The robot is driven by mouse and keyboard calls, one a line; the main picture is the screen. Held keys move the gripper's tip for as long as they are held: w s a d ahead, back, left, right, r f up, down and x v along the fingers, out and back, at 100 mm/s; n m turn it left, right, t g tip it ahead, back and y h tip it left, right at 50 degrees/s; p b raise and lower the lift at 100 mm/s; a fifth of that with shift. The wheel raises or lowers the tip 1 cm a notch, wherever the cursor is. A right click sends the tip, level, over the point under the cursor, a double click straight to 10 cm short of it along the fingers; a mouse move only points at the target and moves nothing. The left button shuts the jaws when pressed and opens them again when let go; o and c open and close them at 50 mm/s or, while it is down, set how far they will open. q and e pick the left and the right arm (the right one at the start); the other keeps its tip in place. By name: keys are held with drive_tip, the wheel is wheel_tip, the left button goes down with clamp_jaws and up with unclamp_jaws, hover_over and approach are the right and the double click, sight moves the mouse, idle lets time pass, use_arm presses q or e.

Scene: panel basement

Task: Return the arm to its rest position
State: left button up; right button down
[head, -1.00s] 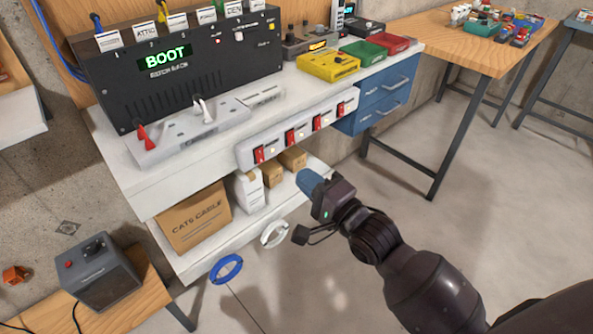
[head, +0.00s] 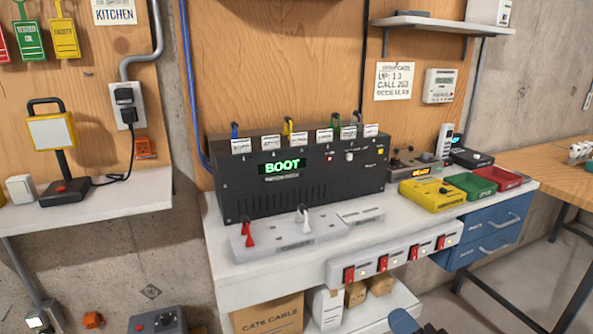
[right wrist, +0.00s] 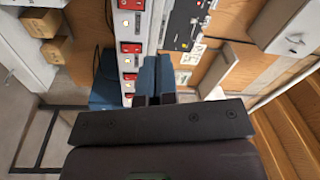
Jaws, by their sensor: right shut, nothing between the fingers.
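My right gripper (head: 403,322) shows only as a blue tip at the bottom edge of the head view, in front of the lower shelf of the workbench. In the right wrist view its blue fingers (right wrist: 155,88) are together with nothing held between them. Beyond them in that view is the white power strip with red switches (right wrist: 129,48). I cannot tell the exact gap between fingers and bench. Most of the right arm is outside the head view. My left gripper is not in view.
The white workbench (head: 235,278) carries a black box reading BOOT (head: 300,180), a yellow tray (head: 432,196), a green tray (head: 468,186) and a red tray (head: 500,177). The power strip (head: 395,257) lines its front edge. Blue drawers (head: 490,240) hang at right. A cardboard box (head: 268,316) sits below.

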drive_tip(key=s+d+f+n+g+h+p, duration=0.1)
drive_tip(key=s+d+f+n+g+h, duration=0.1)
drive_tip(key=s+f+n, duration=0.3)
drive_tip(key=s+d+f+n+g+h+p, duration=0.1)
drive_tip(key=s+d+f+n+h, duration=0.15)
drive_tip(key=f+n, duration=0.45)
drive_tip(key=s+d+f+g+h, duration=0.1)
drive_tip(key=s+f+g, duration=0.1)
drive_tip(key=s, duration=0.5)
drive_tip(key=s+d+f+g+h+p, duration=0.1)
drive_tip(key=s+d+f, duration=0.1)
drive_tip(key=s+f, duration=0.3)
drive_tip(key=shift+s+d+f+m+g, duration=0.2)
drive_tip(key=shift+s+f+m+g, duration=0.15)
drive_tip(key=shift+s, duration=0.6)
